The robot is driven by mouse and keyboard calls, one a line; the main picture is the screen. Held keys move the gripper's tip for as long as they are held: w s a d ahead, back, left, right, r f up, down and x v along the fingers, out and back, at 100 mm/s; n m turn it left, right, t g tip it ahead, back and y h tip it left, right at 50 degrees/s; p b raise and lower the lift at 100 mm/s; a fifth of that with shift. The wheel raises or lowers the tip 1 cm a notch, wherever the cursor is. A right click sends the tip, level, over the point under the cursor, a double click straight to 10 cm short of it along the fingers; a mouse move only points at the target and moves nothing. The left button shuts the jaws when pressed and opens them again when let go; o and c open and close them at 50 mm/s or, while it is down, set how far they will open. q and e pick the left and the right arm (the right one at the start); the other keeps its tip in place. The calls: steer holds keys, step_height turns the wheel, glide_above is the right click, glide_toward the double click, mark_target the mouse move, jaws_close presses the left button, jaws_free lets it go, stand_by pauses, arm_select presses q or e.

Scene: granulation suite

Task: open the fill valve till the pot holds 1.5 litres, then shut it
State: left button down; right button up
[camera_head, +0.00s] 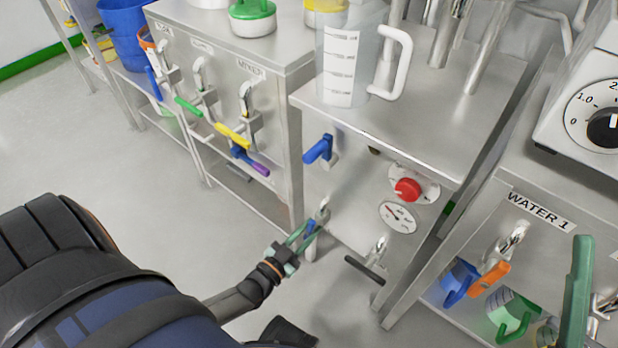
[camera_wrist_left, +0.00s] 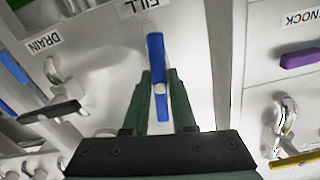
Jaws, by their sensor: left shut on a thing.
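The fill valve has a blue lever (camera_wrist_left: 157,75) below a FILL label (camera_wrist_left: 141,6) in the left wrist view. In the head view the blue lever (camera_head: 311,228) is low on the front of a steel cabinet. My left gripper (camera_head: 303,234) is shut on the lever, one green finger on each side; it also shows in the left wrist view (camera_wrist_left: 157,98). A clear pot (camera_head: 362,55) with a white graduated scale and white handle stands on the cabinet top. I cannot make out any liquid level in it.
A drain valve with a black handle (camera_head: 365,270) is right of the fill valve. A red knob (camera_head: 407,188) and round gauge (camera_head: 397,217) sit above. Another blue lever (camera_head: 319,149) is higher left. A WATER 1 counter (camera_head: 541,207) stands right; open floor lies left.

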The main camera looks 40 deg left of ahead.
arm_select(q)
steer(key=shift+w+n, duration=0.1)
steer(key=shift+n, duration=0.9)
steer(key=c, duration=0.7)
jaws_free()
steer(key=shift+s, duration=0.25)
